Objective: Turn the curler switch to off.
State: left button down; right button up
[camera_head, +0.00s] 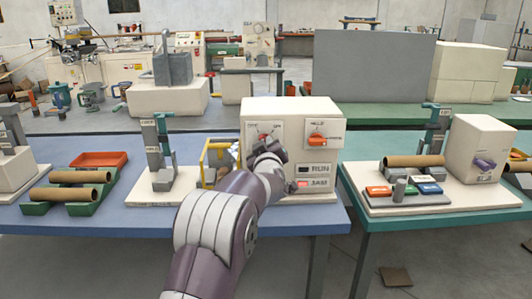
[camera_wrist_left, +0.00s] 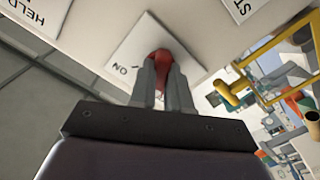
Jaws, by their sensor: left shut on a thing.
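A red switch handle (camera_wrist_left: 160,56) sits on a white plate (camera_wrist_left: 128,50) on the cream machine box (camera_head: 292,112). The word ON is readable on the plate in the left wrist view; other lettering on it is hidden by my fingers. My left gripper (camera_wrist_left: 164,82) is shut on the red handle, one grey finger on each side of it. In the head view my left gripper (camera_head: 264,149) covers most of that switch, and only the top of its plate shows clearly.
An orange-red switch (camera_head: 317,139) is on the same box, to the right. Below are a RUN panel (camera_head: 318,169) and a JAM panel (camera_head: 318,183) with a red light. A yellow frame (camera_head: 220,158) stands close left of my gripper. Cardboard tubes (camera_head: 68,193) lie farther left.

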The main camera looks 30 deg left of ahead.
pick_arm(q)
jog(key=shift+f+n+b, duration=0.1)
jog(key=shift+n+b, duration=0.3)
jog(key=shift+n, duration=0.5)
jog(key=c, duration=1.1)
grip_release()
jog(key=v, duration=1.2)
jog(key=shift+s+d, duration=0.1)
jog(key=shift+s, duration=0.25)
